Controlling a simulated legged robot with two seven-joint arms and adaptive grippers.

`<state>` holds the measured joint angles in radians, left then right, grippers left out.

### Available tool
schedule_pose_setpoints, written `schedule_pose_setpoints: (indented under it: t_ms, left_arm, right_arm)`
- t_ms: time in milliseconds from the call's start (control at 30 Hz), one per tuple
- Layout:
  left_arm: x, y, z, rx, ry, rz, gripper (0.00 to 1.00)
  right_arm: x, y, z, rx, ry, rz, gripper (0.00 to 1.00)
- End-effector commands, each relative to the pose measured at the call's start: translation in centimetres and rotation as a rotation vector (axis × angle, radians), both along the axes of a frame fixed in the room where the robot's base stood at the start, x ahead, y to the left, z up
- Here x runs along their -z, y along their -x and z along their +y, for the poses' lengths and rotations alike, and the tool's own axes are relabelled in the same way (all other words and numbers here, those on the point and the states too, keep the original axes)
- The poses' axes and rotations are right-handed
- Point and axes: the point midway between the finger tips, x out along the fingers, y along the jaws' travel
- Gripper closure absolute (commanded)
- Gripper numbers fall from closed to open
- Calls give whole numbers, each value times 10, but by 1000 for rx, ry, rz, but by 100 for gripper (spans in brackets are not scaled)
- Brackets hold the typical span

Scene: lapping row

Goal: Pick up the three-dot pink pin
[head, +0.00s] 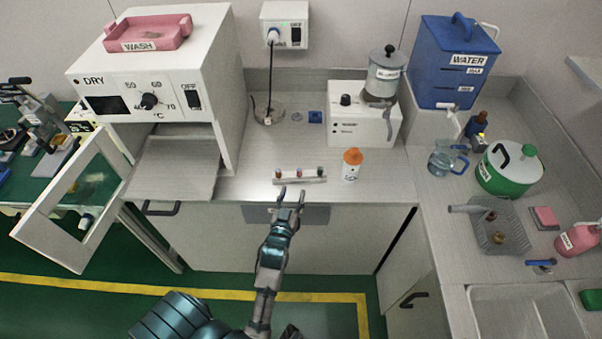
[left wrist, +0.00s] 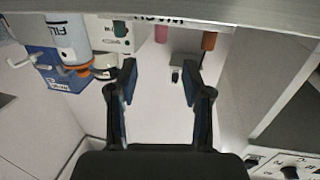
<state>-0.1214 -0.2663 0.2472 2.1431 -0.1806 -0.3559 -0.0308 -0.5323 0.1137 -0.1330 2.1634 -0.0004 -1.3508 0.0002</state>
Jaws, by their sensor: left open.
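A pale rack (head: 311,180) with several small upright pins stands near the counter's front edge in the head view. The pins are too small there to tell their dots. In the left wrist view a pink pin (left wrist: 161,33) shows at the top, roughly in line with the gap between the fingers. An orange-brown pin (left wrist: 209,40) is to its right and a dark green one (left wrist: 121,30) to its left. No dots can be read. My left gripper (head: 292,193) is open and empty, just in front of the rack; it also shows in the left wrist view (left wrist: 160,75). My right gripper is not in view.
An orange-capped bottle (head: 351,165) stands right of the rack. Counter between rack and machine is mostly clear.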

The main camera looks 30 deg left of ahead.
Motion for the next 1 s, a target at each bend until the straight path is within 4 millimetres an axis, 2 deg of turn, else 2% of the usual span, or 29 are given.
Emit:
schedule_pose_setpoints:
  t_ms: [100, 200, 433, 700, 967, 1000]
  left_arm:
    - [2, -26, 11, 0, 1, -4, 51]
    - [3, -40, 16, 0, 0, -2, 51]
    - [3, -57, 20, 0, -1, -4, 51]
    - [7, -95, 30, 0, -2, -2, 51]
    - [6, -100, 33, 0, 0, -3, 51]
    - [6, -100, 33, 0, 0, -3, 53]
  right_arm:
    - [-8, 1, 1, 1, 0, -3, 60]
    - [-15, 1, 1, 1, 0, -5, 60]
    - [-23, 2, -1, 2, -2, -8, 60]
    - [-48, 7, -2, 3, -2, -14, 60]
    - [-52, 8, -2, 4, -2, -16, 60]
    - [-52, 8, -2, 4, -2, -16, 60]
